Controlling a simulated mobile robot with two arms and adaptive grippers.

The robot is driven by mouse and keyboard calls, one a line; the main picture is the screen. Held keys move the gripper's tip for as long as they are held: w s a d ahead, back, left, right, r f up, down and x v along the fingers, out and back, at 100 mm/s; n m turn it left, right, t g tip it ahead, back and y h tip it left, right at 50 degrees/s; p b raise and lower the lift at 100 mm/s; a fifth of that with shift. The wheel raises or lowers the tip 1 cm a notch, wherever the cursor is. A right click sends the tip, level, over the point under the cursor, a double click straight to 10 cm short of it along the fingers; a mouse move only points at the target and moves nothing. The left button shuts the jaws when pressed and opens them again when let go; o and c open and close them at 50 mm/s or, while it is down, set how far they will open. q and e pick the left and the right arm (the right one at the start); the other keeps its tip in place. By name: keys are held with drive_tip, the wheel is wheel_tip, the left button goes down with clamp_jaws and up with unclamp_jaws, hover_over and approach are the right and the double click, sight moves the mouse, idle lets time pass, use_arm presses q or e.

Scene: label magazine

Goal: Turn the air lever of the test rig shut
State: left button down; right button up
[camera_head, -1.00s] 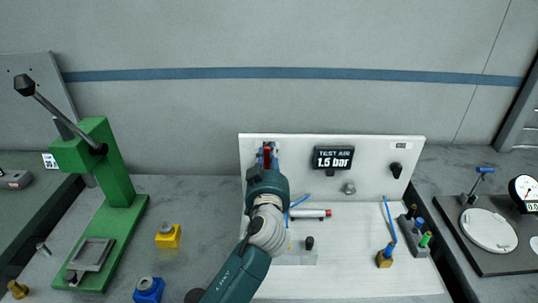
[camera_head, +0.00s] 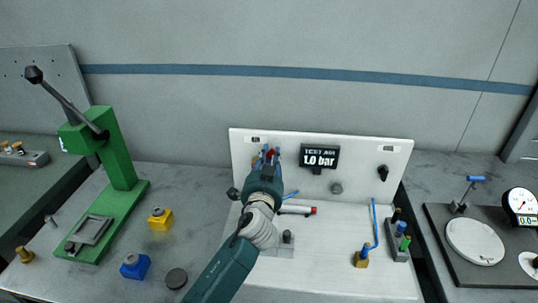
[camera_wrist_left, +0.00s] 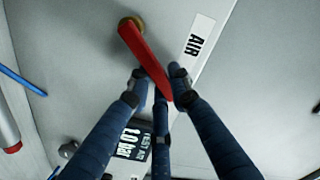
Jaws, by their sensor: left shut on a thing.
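The red air lever (camera_wrist_left: 147,62) runs slantwise from its brass pivot in the left wrist view, beside a label reading AIR (camera_wrist_left: 193,45). My left gripper (camera_wrist_left: 158,82) is shut on the lever's free end. In the head view my left gripper (camera_head: 266,160) is at the upper left of the test rig's white panel (camera_head: 370,170) and hides most of the lever. The black display (camera_head: 319,157) on the panel reads TEST AIR 1.0 bar. My right gripper is not in view.
The panel also carries a black knob (camera_head: 383,172). A cylinder with a red end (camera_head: 297,210) and blue hose (camera_head: 375,225) are on the rig's base. A green press (camera_head: 112,170), a yellow block (camera_head: 160,219) and a blue block (camera_head: 135,266) stand to the left.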

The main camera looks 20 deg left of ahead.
use_arm(q)
drive_tip(key=shift+w+d+f+m, duration=0.1)
drive_tip(key=shift+d+f+m, duration=0.2)
drive_tip(key=shift+m, duration=0.3)
drive_tip(key=f+m, duration=0.1)
drive_tip(key=m, duration=0.2)
drive_tip(key=d+f+m+b, duration=0.1)
drive_tip(key=f+m, duration=0.2)
drive_tip(key=m, duration=0.2)
drive_tip(key=shift+w+d+f+m, duration=0.15)
drive_tip(key=shift+f+m, duration=0.15)
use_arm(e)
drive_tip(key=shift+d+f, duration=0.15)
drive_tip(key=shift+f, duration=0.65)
use_arm(q)
drive_tip(key=shift+f, duration=0.1)
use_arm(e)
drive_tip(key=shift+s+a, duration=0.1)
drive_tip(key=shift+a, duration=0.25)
use_arm(q)
drive_tip(key=c, duration=1.5)
unclamp_jaws()
drive_tip(key=shift+c, duration=0.2)
drive_tip(key=v, duration=1.2)
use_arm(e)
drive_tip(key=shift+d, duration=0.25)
